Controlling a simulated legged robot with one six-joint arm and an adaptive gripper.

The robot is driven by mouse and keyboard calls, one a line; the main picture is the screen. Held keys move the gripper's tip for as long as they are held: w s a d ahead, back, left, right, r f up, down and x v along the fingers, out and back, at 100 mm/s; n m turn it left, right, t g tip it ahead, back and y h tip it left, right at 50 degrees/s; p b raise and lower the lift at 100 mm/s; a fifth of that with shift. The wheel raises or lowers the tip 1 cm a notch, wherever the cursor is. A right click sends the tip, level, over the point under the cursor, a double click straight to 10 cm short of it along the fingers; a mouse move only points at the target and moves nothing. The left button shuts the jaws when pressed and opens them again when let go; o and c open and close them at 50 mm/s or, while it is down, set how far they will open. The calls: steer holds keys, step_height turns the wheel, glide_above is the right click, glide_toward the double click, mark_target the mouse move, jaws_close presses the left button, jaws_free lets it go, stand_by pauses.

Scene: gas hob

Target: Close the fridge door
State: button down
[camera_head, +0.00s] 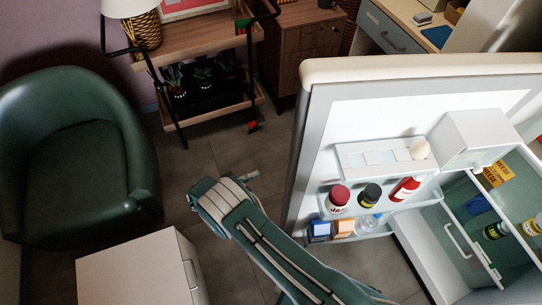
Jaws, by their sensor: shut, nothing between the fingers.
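The fridge door (400,77) stands wide open, swung out from the fridge (502,165) at the right. Its inner side faces me, with jars and bottles on its shelves. My green arm reaches up from the bottom edge, in front of the door's free edge. My gripper (238,184) is at its far end, left of the door. It looks shut and empty, with a gap of floor between it and the door. Its fingers are small and partly hidden. The outer side of the door is hidden.
A green armchair (75,160) stands at the left and a white cabinet (135,270) at the bottom left. A wooden shelf cart (200,45) with plants stands at the back, beside a wooden drawer unit (300,50). Grey tiled floor is free between the armchair and the door.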

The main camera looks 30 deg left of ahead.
steer(key=a+x, duration=0.1)
steer(key=x, duration=0.9)
steer(key=s+d, duration=0.3)
steer(key=shift+r, duration=0.1)
